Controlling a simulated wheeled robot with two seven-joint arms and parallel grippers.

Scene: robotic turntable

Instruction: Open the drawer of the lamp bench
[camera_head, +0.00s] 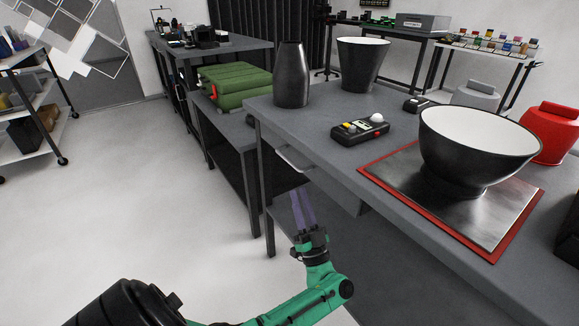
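The grey bench (330,110) runs from the centre to the right, and no lamp shows clearly on it. Under its near-left edge is a grey drawer (335,187) with a pale bar handle (293,161). The drawer front looks close to flush with the bench, but its exact position is hard to tell. My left gripper (301,192) points up, below and slightly right of the handle in the picture. Its two purple fingers look slightly apart with nothing between them, and they appear clear of the handle. My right gripper is out of view.
On the bench stand a dark vase (291,75), a dark pot (361,66), a control box (360,129) and a large bowl (475,150) on a red-edged plate (395,178). A bench leg (267,205) stands left of my gripper.

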